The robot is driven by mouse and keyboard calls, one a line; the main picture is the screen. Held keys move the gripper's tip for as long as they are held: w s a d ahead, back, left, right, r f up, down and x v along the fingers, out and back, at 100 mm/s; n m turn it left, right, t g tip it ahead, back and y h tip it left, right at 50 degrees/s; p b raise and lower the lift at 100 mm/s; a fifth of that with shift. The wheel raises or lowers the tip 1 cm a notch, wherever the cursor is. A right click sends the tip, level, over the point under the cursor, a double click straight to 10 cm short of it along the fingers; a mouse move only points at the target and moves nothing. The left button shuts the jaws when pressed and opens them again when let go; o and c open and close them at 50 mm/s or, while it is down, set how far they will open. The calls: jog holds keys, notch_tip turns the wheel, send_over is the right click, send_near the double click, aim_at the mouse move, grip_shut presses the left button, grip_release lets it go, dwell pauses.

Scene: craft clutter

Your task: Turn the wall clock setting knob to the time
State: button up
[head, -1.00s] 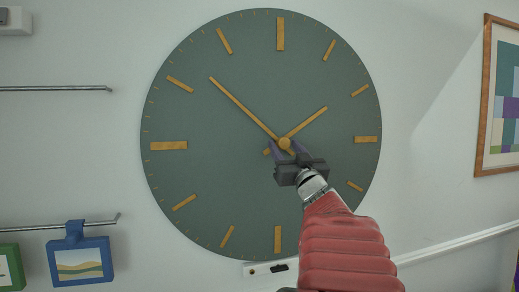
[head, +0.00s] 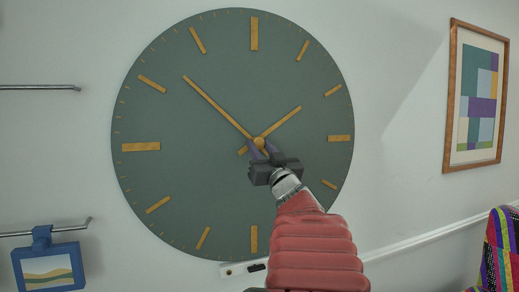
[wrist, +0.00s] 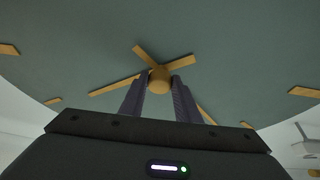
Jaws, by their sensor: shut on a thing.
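The wall clock (head: 200,130) is a large round dark green disc with gold hour marks. Its long gold hand (head: 215,105) points up and left, near the ten-to-eleven marks. Its short gold hand (head: 282,122) points up and right, between the one and two marks. The round gold setting knob (head: 259,143) is at the centre and also shows in the wrist view (wrist: 159,80). My gripper (head: 258,150) is shut on the knob. In the wrist view its two dark fingers (wrist: 159,90) stand on either side of the knob. They hide part of the clock's face below the centre.
A framed picture (head: 476,95) hangs on the wall to the right. Metal hooks (head: 45,231) stick out at the left, one with a blue framed tag (head: 48,268). A small white wall fitting (head: 240,268) is below the clock. A colourful patterned thing (head: 503,250) is at the lower right.

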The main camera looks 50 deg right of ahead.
jog(key=shift+m, duration=0.4)
jog(key=m, duration=0.2)
jog(key=m+g+h, duration=0.2)
jog(key=m, duration=0.1)
jog(key=shift+w+a+m, duration=0.15)
jog(key=shift+a+m, duration=0.1)
jog(key=shift+m, duration=0.05)
jog(key=m+g, duration=0.1)
jog(key=m, duration=0.2)
jog(key=m+g+h, duration=0.1)
jog(key=m+g, duration=0.1)
jog(key=m, duration=0.1)
jog(key=shift+r+m, duration=0.15)
jog(key=shift+m, duration=0.15)
jog(key=o, duration=1)
jog(key=shift+o, duration=0.2)
jog(key=shift+a, duration=0.15)
jog(key=v, duration=0.7)
